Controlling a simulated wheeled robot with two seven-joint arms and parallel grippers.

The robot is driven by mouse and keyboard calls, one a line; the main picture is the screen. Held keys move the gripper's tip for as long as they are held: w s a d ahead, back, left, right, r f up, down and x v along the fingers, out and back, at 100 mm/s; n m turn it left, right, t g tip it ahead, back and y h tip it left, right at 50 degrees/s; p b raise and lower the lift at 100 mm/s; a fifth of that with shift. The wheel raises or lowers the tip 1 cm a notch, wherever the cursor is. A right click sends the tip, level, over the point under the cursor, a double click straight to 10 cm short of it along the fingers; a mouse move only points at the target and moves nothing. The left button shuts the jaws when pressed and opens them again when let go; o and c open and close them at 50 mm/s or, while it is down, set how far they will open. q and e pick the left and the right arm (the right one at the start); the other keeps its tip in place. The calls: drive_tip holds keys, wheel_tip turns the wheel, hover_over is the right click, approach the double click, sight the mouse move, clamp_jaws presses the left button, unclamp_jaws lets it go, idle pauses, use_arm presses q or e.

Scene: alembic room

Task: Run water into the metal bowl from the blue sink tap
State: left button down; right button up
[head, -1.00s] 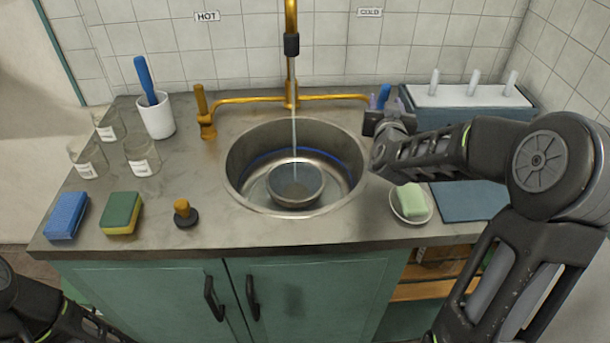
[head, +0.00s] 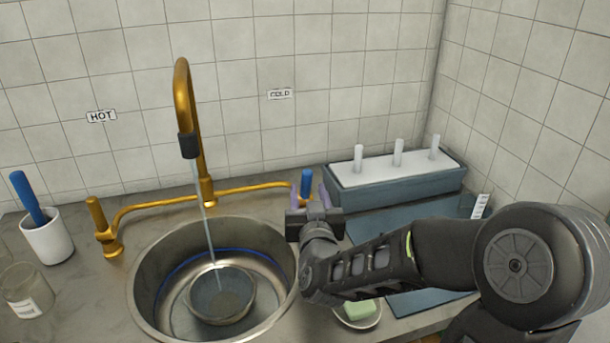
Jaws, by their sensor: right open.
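The metal bowl (head: 237,304) sits in the round steel sink (head: 150,273), under the brass spout (head: 184,95). A thin stream of water (head: 207,225) runs from the dark nozzle into the bowl, and liquid shows inside it. The blue tap handle (head: 306,180) stands upright at the right end of the brass pipe, below the COLD sign (head: 281,94). My right gripper (head: 308,193) is open, with its purple fingertips on either side of the blue handle; I cannot tell whether they touch it. The handle's base is hidden behind the gripper. My left gripper is out of view.
An amber tap handle (head: 98,215) stands left, below the HOT sign (head: 101,116). A white cup (head: 48,240) and a glass jar (head: 27,290) are at far left. A grey box with white pegs (head: 395,178) stands behind my right arm. Green soap (head: 357,310) lies by the sink.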

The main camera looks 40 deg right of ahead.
drive_tip(key=x, duration=0.7)
drive_tip(key=shift+w+d+p, duration=0.1)
drive_tip(key=shift+w+p, duration=0.05)
drive_tip(key=shift+p, duration=0.15)
drive_tip(key=shift+c, duration=0.5)
clamp_jaws()
idle(0.6)
